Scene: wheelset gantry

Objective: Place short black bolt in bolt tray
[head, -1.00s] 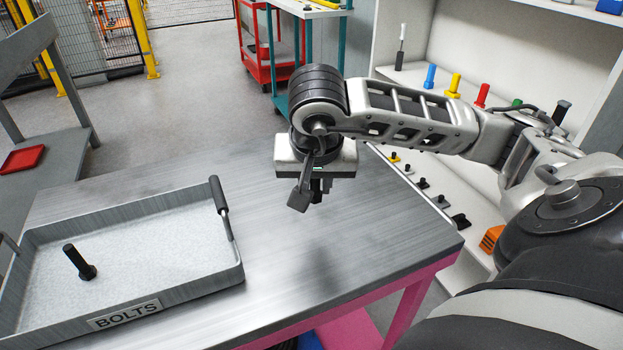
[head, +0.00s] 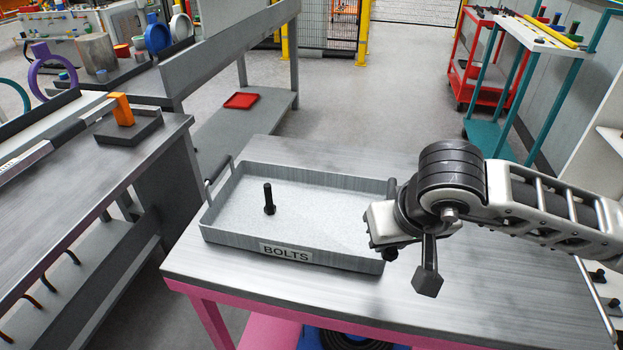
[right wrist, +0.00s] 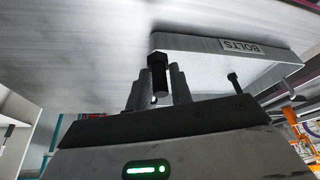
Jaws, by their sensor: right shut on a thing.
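The bolt tray (head: 340,262) is a grey metal tray labelled BOLTS on the table. One black bolt (head: 269,200) stands upright on its head inside it, left of centre. My right gripper (right wrist: 158,85) is shut on a short black bolt (right wrist: 157,72), which shows between its fingers in the right wrist view. My left gripper is not in view.
The metal-topped table with pink legs (head: 470,300) is clear to the right of the tray. A grey workbench (head: 60,235) stands at the left. A low shelf with a red tray (head: 241,101) is behind. A red cart (head: 470,75) and a teal cart (head: 530,60) stand at back right.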

